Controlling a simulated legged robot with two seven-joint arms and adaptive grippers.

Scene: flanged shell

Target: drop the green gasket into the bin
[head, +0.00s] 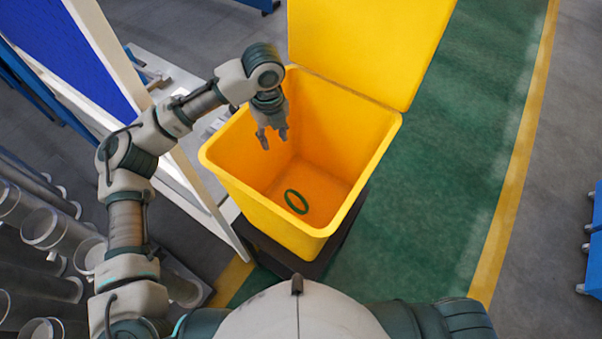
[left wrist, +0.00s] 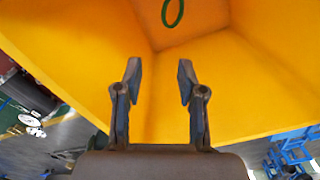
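The green gasket (head: 296,202) is a ring inside the yellow bin (head: 211,165), low down near the bin's floor in the head view. It also shows in the left wrist view (left wrist: 173,12) at the top edge, partly cut off, beyond the fingertips. My left gripper (head: 272,142) hangs fingers down over the bin's opening, apart from the gasket. In the left wrist view its two fingers (left wrist: 159,82) are spread with nothing between them. My right gripper is not in view.
The bin's yellow lid (head: 370,40) stands open at the back. A white frame with a blue panel (head: 75,50) and several grey pipes (head: 45,225) are on the left. Green floor (head: 440,200) with a yellow line lies clear to the right.

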